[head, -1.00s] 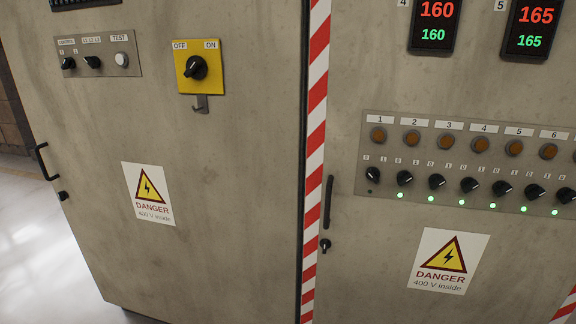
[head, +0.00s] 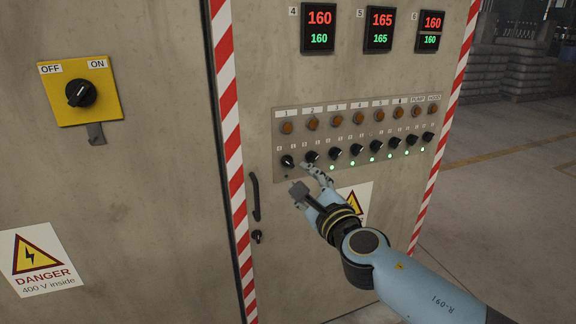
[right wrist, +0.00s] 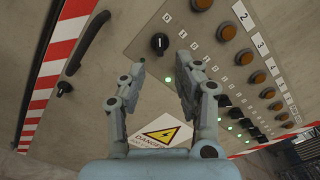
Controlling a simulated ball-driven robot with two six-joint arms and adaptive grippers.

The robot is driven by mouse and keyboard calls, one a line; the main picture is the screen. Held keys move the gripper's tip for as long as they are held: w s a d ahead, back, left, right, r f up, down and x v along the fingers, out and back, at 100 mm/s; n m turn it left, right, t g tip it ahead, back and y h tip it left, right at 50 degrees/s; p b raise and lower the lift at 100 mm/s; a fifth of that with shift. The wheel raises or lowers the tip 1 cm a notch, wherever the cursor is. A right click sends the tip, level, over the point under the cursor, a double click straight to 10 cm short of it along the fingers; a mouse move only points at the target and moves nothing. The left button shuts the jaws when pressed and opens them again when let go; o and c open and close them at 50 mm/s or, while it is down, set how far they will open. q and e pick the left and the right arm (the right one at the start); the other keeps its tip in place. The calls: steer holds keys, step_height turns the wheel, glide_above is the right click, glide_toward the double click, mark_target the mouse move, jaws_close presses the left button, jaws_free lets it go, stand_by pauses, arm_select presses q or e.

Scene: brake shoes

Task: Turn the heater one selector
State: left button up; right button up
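The heater one selector (head: 287,161) is the leftmost black knob in the row on the right cabinet's control panel. It also shows in the right wrist view (right wrist: 159,43), with its white mark close to upright. The small lamp below it looks dark in the head view. My right gripper (head: 302,180) is in front of the panel, just below and right of this knob. In the right wrist view its two fingers (right wrist: 160,68) are apart with nothing between them. The knob shows beyond the fingertips, apart from them. My left gripper is not in view.
More black selectors (head: 372,145) run to the right, several with green lamps lit. Orange lamps (head: 335,119) sit above them. A door handle (head: 255,197) stands out left of the panel. A yellow OFF/ON switch (head: 81,93) is on the left cabinet.

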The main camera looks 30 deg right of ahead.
mark_target(290, 165)
steer(key=x, duration=0.7)
steer(key=shift+w+f, duration=0.1)
steer(key=shift+w, duration=0.05)
jaws_close()
